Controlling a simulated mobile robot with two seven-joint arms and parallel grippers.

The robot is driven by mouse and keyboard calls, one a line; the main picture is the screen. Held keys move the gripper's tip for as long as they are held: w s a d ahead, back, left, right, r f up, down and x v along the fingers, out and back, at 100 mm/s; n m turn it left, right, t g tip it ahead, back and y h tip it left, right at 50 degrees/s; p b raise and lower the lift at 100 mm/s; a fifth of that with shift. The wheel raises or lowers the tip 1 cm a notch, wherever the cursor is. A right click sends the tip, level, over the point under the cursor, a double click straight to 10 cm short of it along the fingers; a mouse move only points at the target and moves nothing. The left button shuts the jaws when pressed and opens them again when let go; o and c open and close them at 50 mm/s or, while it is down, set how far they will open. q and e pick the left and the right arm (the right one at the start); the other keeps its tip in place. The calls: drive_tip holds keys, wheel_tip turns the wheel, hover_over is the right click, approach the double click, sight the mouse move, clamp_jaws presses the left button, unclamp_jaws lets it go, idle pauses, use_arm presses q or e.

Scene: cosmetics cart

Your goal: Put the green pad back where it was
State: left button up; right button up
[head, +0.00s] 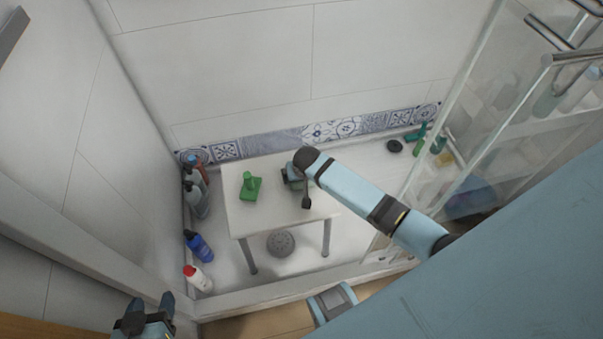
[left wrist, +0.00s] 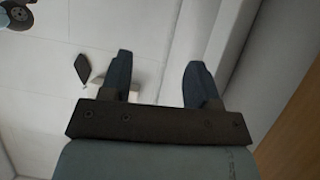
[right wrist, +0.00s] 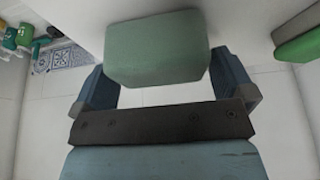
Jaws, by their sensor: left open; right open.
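A pale green pad (right wrist: 155,48) lies between the fingers of my right gripper (right wrist: 160,78) in the right wrist view. My left gripper (head: 145,312) is open and empty at the lower left.
Several bottles, including a blue one (head: 199,246) and a white one with a red cap (head: 197,278), stand along the left wall. A glass panel (head: 440,130) stands at the right. Green bottles (head: 437,144) are in the back right corner. The stool's front is clear.

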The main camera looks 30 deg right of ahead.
use_arm(q)
drive_tip(key=p, duration=0.2)
drive_tip(key=shift+s+a+r+g+p, duration=0.1)
drive_tip(key=shift+s+a+g+p, duration=0.15)
drive_tip(key=shift+g+p, duration=0.1)
use_arm(e)
drive_tip(key=v, duration=1)
drive_tip(key=shift+r, duration=0.35)
drive_tip(key=shift+s, duration=0.1)
